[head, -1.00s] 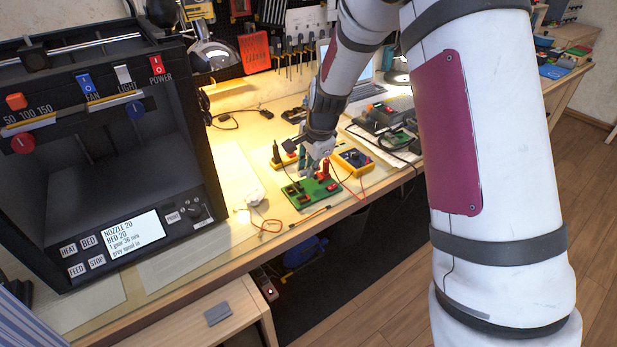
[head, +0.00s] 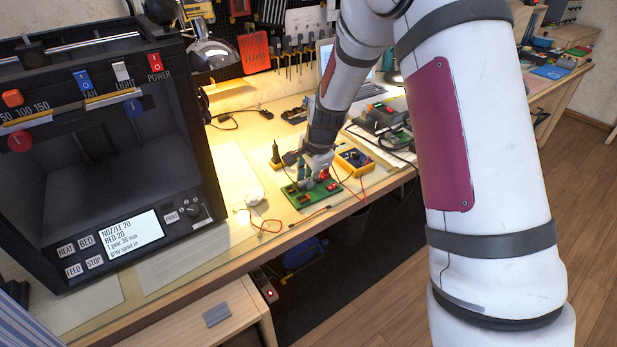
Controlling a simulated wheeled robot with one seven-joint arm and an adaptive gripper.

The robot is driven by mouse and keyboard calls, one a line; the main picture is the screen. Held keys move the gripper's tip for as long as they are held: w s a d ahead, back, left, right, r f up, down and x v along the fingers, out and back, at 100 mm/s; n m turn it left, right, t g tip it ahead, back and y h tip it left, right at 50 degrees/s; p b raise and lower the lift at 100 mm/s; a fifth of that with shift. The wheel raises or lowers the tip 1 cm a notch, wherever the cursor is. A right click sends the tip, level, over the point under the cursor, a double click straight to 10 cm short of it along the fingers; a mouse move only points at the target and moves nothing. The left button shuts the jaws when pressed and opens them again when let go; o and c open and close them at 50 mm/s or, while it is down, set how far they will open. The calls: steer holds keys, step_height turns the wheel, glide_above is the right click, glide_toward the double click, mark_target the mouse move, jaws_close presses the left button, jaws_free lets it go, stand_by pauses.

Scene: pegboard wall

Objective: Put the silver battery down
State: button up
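My gripper (head: 310,178) points down just over the green board (head: 301,200) on the workbench. It is small in the head view, and I cannot tell whether its fingers are open or shut. I cannot make out a silver battery; it may be hidden by the fingers or too small to see. A red part (head: 324,174) shows right beside the fingers, on or near the board. Whether the fingers touch the board is unclear.
A yellow multimeter (head: 353,163) with leads lies right of the board. A yellow-handled tool (head: 275,155) stands behind it to the left. A black 3D printer (head: 100,150) fills the left. Thin orange wires (head: 268,225) lie at the bench's front edge (head: 240,255).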

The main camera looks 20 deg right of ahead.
mark_target(315, 193)
steer(key=shift+o, duration=0.3)
steer(key=shift+s+f, duration=0.25)
steer(key=shift+f, duration=0.3)
steer(key=shift+r, duration=0.1)
steer(key=s+r+n+p, duration=0.15)
steer(key=s+r, duration=0.35)
steer(key=r, duration=0.5)
steer(key=s+r+n+p, duration=0.1)
steer(key=s+r+n, duration=0.1)
steer(key=s+r, duration=0.5)
steer(key=s+r+n, duration=0.2)
steer(key=s+n, duration=0.2)
steer(key=s, duration=0.5)
steer(key=s+r+n+g, duration=0.1)
steer(key=s+r+n, duration=0.2)
steer(key=s, duration=0.7)
steer(key=s+r+n+h, duration=0.1)
steer(key=s+r+n, duration=0.2)
steer(key=s, duration=0.7)
steer(key=shift+n, duration=0.85)
steer(key=shift+r, duration=0.15)
